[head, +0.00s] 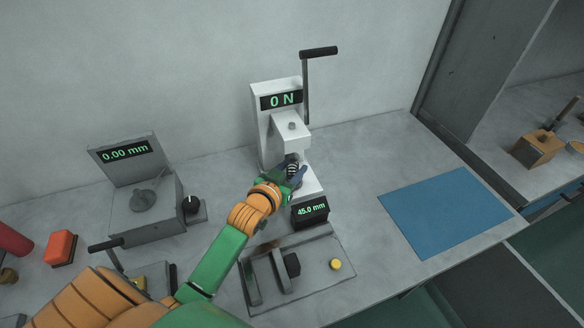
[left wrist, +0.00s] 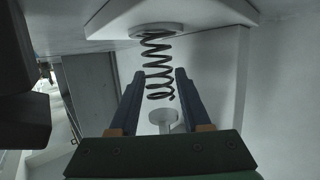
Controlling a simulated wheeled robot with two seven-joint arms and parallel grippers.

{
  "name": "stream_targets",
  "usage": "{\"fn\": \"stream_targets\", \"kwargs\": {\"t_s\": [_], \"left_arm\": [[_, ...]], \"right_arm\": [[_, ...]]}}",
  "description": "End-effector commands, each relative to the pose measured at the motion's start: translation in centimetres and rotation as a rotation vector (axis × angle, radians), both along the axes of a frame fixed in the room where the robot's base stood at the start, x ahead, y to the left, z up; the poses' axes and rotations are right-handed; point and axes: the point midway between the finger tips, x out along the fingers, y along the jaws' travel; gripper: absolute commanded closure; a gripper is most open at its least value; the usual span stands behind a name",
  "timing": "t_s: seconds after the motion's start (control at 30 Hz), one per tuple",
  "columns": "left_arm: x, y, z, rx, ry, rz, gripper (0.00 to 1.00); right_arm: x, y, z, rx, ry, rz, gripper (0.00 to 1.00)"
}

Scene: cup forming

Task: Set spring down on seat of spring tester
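The dark coil spring (head: 291,160) is at the white spring tester (head: 265,133), under its head. In the left wrist view the spring (left wrist: 158,68) runs between my fingers, and its end at the picture top meets a round pale disc (left wrist: 156,29), which looks like the seat. A smaller pale disc (left wrist: 163,115) is near its other end, apart from it. My left gripper (head: 293,178) is at the tester; its blue fingers (left wrist: 160,76) stand open on either side of the spring, with gaps visible. In the head view my gripper hides the seat. My right gripper is not in view.
The tester's lever (head: 319,51) rises at its right; its display reads 0 N. A 45.0 mm readout (head: 311,211) stands in front. A grey fixture plate (head: 320,272) lies nearer. A blue mat (head: 448,211) is right, a 0.00 mm gauge (head: 144,200) left.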

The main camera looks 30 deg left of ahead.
Motion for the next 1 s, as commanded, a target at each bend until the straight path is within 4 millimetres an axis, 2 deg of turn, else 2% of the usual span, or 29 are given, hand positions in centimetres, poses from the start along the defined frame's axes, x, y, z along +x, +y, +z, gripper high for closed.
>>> {"fn": "stream_targets", "kwargs": {"t_s": [0.03,0.07,0.33,0.43,0.8,1.0], "left_arm": [[0.0,0.0,0.0,0.0,0.0,0.0,0.36],[0.0,0.0,0.0,0.0,0.0,0.0,0.3],[0.0,0.0,0.1,0.0,-0.001,0.0,0.3],[-0.7,0.0,0.3,-0.001,-0.001,0.0,0.3],[-8.6,-0.4,2.7,0.0,0.001,0.001,0.3],[-11.0,-0.5,3.4,-0.001,-0.001,0.001,0.3]], "right_arm": [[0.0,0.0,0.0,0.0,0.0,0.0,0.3],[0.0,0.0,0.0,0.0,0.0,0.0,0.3],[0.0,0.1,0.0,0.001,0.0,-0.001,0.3],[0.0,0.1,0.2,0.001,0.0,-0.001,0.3],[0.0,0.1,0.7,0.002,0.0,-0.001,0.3],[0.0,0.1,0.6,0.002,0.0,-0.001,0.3]]}}
